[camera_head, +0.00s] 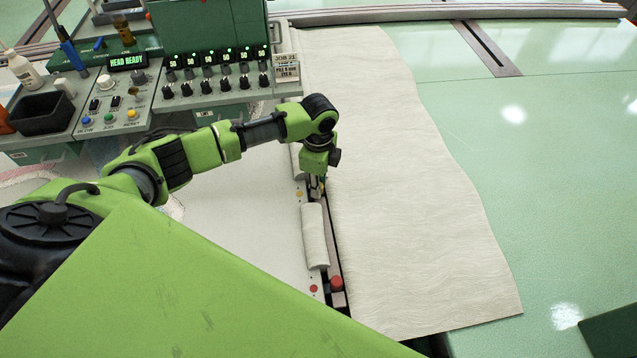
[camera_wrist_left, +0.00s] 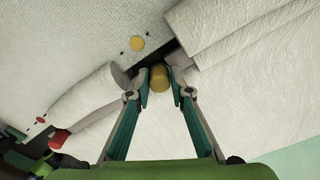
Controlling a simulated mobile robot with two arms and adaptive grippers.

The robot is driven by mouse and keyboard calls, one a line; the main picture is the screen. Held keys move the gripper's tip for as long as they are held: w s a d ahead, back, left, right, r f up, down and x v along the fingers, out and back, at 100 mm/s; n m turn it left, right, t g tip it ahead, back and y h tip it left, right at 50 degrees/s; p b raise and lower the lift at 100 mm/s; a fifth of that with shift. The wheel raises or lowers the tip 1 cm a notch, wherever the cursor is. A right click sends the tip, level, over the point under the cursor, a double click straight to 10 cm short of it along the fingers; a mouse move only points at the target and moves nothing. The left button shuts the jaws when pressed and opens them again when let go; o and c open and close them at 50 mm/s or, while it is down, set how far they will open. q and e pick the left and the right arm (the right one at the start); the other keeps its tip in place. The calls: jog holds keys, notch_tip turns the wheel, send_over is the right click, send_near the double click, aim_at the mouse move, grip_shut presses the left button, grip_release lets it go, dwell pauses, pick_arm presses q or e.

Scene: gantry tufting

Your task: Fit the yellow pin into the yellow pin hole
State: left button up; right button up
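The yellow pin (camera_wrist_left: 159,77) sits between the fingertips of my left gripper (camera_wrist_left: 160,92) in the left wrist view, the pads close against both sides. In the head view my left gripper (camera_head: 317,190) points down over the dark slot, and the pin is mostly hidden by it. A round yellow mark (camera_wrist_left: 137,43), likely the yellow pin hole, lies on the pale strip just beyond the fingertips. It also shows in the head view (camera_head: 299,194), just left of the gripper. The pin is apart from it. My right gripper is not in view.
A cream roll (camera_head: 315,236) lies along the slot. A red pin (camera_head: 337,284) and a red mark (camera_head: 313,288) are at its near end. A cream fabric sheet (camera_head: 420,180) spreads to the right. A control console (camera_head: 125,100) stands at upper left.

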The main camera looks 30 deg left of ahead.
pick_arm(q)
jog(key=shift+o, duration=1.3)
jog(key=shift+r, duration=0.15)
notch_tip(320, 180, up, 12)
